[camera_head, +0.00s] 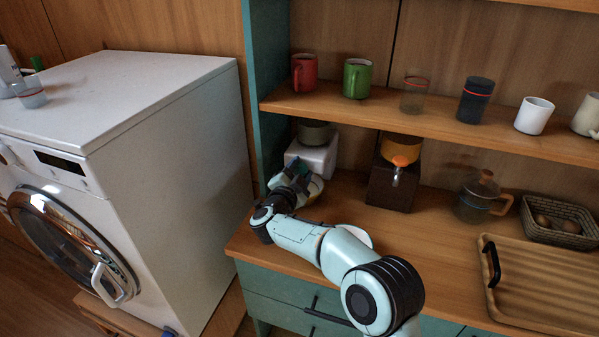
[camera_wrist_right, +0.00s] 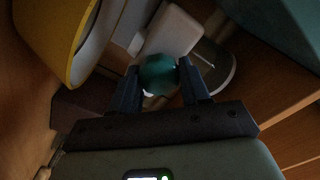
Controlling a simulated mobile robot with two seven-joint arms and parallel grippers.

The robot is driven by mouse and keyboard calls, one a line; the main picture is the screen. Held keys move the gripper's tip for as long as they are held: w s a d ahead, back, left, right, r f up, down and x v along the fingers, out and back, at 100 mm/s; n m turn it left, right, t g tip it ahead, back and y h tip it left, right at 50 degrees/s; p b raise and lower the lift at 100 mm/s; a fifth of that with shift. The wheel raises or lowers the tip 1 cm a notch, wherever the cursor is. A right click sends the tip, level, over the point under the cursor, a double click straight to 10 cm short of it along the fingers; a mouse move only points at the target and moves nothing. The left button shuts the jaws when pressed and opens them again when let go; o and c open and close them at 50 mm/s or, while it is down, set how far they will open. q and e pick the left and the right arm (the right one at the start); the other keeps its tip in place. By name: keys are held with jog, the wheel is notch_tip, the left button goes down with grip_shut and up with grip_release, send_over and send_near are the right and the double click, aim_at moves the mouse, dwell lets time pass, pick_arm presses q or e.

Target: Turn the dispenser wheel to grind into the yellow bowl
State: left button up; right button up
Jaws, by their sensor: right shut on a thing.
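The white dispenser (camera_head: 322,157) with a grey round top stands at the left end of the wooden counter, and its pale body also shows in the wrist view (camera_wrist_right: 172,30). Its teal wheel (camera_wrist_right: 158,74) is between the fingers of my right gripper (camera_wrist_right: 160,84), which is shut on it. In the head view my right gripper (camera_head: 298,171) is at the dispenser's front and mostly covers the wheel. The yellow bowl (camera_wrist_right: 82,50) shows close by at the upper left of the wrist view. I cannot make it out clearly in the head view. My left gripper is out of view.
A dark dispenser (camera_head: 389,187) with an orange knob stands to the right. Beyond it are a glass pot (camera_head: 474,203), a basket (camera_head: 560,222) and a ridged wooden tray (camera_head: 545,285). A shelf (camera_head: 430,120) with cups hangs above. A washing machine (camera_head: 165,190) stands left.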

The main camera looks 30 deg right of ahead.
jog(key=o, duration=1)
jog(key=shift+a, duration=0.1)
jog(key=v, duration=1.3)
jog(key=shift+s, duration=0.2)
